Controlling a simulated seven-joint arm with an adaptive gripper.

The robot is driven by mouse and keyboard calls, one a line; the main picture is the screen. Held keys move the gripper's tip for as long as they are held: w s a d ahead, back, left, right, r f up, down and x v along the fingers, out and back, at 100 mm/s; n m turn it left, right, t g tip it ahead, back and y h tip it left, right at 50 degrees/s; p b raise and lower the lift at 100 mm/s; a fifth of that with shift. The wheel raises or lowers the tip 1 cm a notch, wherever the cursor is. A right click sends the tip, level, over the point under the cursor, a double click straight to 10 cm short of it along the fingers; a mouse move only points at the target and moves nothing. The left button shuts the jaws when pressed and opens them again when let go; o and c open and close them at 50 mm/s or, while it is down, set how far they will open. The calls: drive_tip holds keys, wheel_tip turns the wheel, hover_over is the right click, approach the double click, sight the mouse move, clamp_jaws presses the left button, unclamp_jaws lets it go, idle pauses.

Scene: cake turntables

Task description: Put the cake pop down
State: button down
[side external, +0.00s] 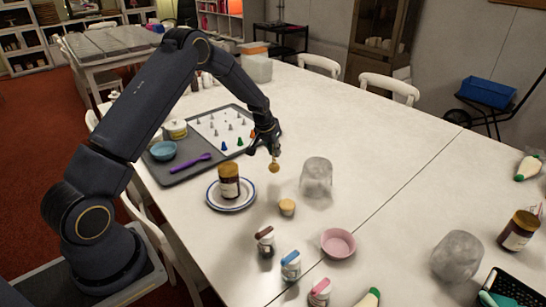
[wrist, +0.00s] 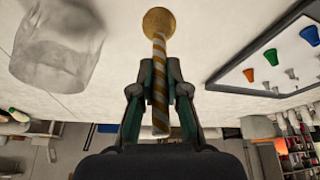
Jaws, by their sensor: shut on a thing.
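The cake pop (side external: 274,166) hangs from my gripper (side external: 264,147), with its round tan head pointing down above the white table. In the wrist view, my gripper (wrist: 158,95) is shut on the striped gold and white stick of the cake pop (wrist: 160,60). The head is at the top of that view. In the side view, a gap seems to show between the head and the table. A clear glass jar (side external: 316,177) stands to the right of the cake pop and also shows in the wrist view (wrist: 60,40).
Left of my gripper, a grey tray (side external: 172,178) holds a blue bowl, a purple spoon and piping tips. A brown jar sits on a plate (side external: 231,207). A small tan item (side external: 287,207), a pink bowl (side external: 338,243) and several small jars stand nearer. The table's right middle is clear.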

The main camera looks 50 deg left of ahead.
sight(274, 167)
drive_tip(key=shift+w+a+f, duration=0.25)
drive_tip(key=shift+w+f, duration=0.65)
drive_tip(key=shift+f, duration=0.15)
drive_tip(key=shift+w+f, duration=0.15)
drive_tip(key=shift+f, duration=1.55)
drive_tip(key=shift+f, duration=0.1)
drive_tip(key=c, duration=1.2)
unclamp_jaws()
